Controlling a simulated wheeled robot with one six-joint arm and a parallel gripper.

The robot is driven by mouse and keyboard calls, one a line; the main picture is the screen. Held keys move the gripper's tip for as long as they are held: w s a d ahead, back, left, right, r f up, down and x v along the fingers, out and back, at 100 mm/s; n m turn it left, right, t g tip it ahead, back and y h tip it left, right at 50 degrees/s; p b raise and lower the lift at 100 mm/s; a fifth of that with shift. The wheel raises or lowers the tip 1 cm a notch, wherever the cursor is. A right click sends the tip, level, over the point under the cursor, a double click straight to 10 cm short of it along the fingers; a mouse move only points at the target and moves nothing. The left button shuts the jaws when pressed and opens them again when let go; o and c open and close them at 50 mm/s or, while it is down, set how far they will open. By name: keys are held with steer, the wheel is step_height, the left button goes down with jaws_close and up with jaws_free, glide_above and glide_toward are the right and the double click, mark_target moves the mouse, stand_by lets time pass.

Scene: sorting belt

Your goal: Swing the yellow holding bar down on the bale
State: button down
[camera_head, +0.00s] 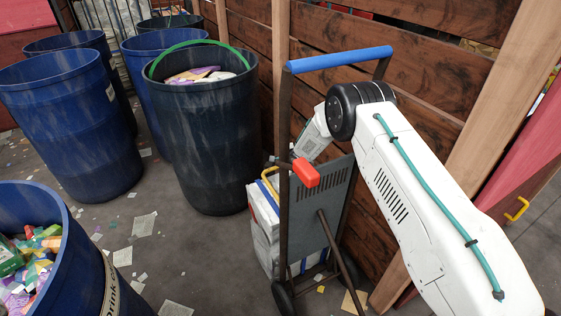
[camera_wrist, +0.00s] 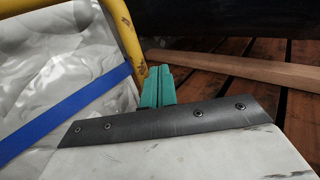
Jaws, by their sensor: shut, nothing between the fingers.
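The yellow holding bar (camera_wrist: 125,35) crosses the upper left of the wrist view, with dark scuffs near its lower end. A small piece of the yellow bar (camera_head: 269,187) shows in the head view, left of the cart's frame by the top of the bale. The pale bale (camera_head: 264,230) stands against the cart; the wrist view shows its wrinkled white surface (camera_wrist: 50,55) and a blue strap (camera_wrist: 68,115). My gripper's teal fingers (camera_wrist: 159,72) are shut and empty, right beside the bar's lower end; I cannot tell whether they touch. The head view hides the fingers behind the cart.
The hand cart has a blue handle (camera_head: 340,59) and a red grip (camera_head: 305,172). A wooden plank wall (camera_head: 440,60) stands close behind it. Several blue drums stand to the left, one with a green rim band (camera_head: 205,120). Paper scraps litter the grey floor.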

steer(key=v, duration=0.5)
stand_by(0.3)
steer(key=s+d+r+n+h, duration=0.1)
steer(key=s+d+r, duration=0.1)
steer(key=r, duration=0.3)
steer(key=s+d+r+g+h, duration=0.1)
steer(key=s+d+r, duration=0.1)
steer(key=r, duration=0.3)
steer(key=s+d+r+n+h, duration=0.1)
steer(key=s+d+r, duration=0.15)
steer(key=r, duration=0.25)
steer(key=s+d+r+n+g+h, duration=0.15)
steer(key=s+d+r, duration=0.35)
steer(key=s+r, duration=0.5)
steer(key=s+d+r+n+g, duration=0.15)
steer(key=s+d+r, duration=0.35)
steer(key=s+r, duration=0.55)
steer(key=s+d+r+n+g, duration=0.1)
steer(key=s+r+n, duration=0.1)
steer(key=s, duration=0.9)
steer(key=s+d+r+n+g, duration=0.1)
steer(key=s+r+n, duration=0.1)
steer(key=s, duration=0.9)
steer(key=s+d+r+n+g, duration=0.1)
steer(key=s+n, duration=0.3)
steer(key=s, duration=0.7)
steer(key=shift+s+r+g, duration=0.3)
steer(key=shift+s+r, duration=0.1)
